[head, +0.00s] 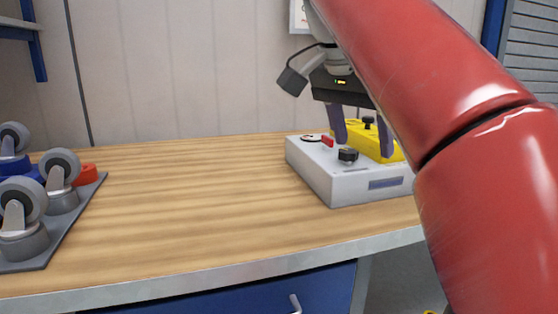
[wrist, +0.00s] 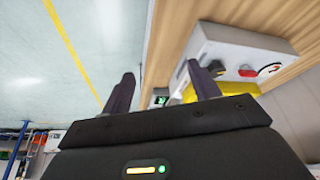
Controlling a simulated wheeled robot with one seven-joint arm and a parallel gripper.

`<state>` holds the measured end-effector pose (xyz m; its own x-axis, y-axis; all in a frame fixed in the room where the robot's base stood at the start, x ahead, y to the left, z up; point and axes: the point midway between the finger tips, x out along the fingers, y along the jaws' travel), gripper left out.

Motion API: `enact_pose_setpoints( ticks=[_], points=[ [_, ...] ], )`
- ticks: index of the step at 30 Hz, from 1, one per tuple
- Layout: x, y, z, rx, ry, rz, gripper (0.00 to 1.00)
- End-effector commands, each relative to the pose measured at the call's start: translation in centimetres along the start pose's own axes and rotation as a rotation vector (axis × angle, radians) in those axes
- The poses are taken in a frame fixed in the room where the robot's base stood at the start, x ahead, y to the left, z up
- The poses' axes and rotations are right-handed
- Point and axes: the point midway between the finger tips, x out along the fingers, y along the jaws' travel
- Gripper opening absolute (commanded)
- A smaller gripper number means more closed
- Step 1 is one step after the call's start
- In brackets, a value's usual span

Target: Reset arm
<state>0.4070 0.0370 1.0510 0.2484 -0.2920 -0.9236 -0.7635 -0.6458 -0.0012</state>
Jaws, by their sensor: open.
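My red arm reaches in from the right of the head view. My gripper (head: 362,138) is open, its two dark fingers apart and pointing down in front of and over a grey control box (head: 338,183). The box carries a yellow block (head: 362,138), black knobs (head: 348,154) and a red switch (head: 328,141). The box (wrist: 255,45) is beyond the right finger there, with the yellow part (wrist: 243,89) partly hidden by the finger. Whether a finger touches the box cannot be told.
The box stands on a wooden workbench (head: 190,200) with a grey front edge. Several caster wheels (head: 60,166) stand on a grey tray (head: 75,220) at the left. The bench middle is clear. A pale wall (head: 180,70) is behind.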

Motion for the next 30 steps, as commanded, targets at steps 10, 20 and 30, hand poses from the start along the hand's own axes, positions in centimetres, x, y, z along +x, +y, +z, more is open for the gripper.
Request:
enact_pose_setpoints(
  ticks=[10,20,30],
  points=[
    [1.8,0.9,0.2,-0.099,-0.004,-0.031,0.61],
    [5.8,2.8,1.6,-0.277,-0.010,-0.095,0.61],
    [15.9,7.6,8.3,-0.583,0.009,-0.251,0.61]
  ],
)
